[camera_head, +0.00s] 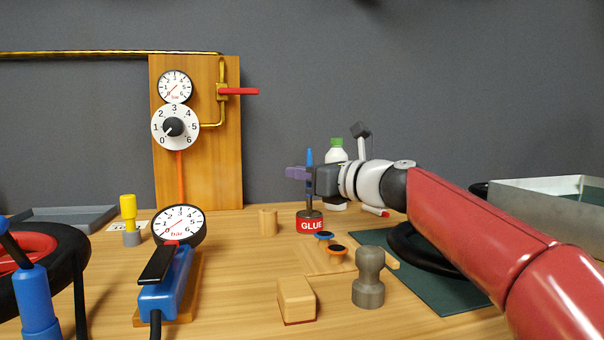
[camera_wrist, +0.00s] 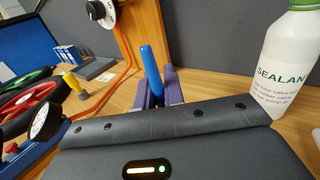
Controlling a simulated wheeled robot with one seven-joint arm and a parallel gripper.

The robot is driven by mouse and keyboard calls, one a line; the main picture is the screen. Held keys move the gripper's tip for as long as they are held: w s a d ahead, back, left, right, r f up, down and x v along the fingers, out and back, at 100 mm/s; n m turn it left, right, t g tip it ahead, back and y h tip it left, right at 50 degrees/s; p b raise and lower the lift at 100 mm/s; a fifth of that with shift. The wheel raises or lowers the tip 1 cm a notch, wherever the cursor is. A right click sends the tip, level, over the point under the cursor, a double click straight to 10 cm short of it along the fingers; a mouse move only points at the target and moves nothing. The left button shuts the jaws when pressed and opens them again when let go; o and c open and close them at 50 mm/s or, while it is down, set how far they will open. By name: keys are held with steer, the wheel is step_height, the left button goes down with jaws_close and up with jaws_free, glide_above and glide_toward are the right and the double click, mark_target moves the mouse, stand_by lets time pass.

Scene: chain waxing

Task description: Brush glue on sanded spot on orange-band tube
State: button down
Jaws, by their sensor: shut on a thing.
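A red glue pot (camera_head: 311,226) labelled GLUE stands on the bench. A brush with a blue handle (camera_head: 309,157) rises upright above it, its lower end at the pot's dark top. My gripper (camera_head: 299,173), with purple fingers, is shut on the brush. In the wrist view the blue handle (camera_wrist: 150,65) stands between the fingers (camera_wrist: 158,88). A black tube (camera_head: 403,243) lies on the green mat (camera_head: 450,297) at the right, partly hidden behind my red arm. I cannot see an orange band or a sanded spot on it.
Blue-rimmed and orange-rimmed patches (camera_head: 334,250), a wooden block (camera_head: 296,300) and a grey knobbed tool (camera_head: 368,280) stand in front of the pot. A white sealant bottle (camera_wrist: 285,62) is close beside my gripper. A metal tray (camera_head: 550,205) is far right; a pump (camera_head: 168,285) is left.

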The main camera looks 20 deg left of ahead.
step_height(320, 180, up, 7)
steer(key=p, duration=0.5)
stand_by(0.3)
stand_by(0.6)
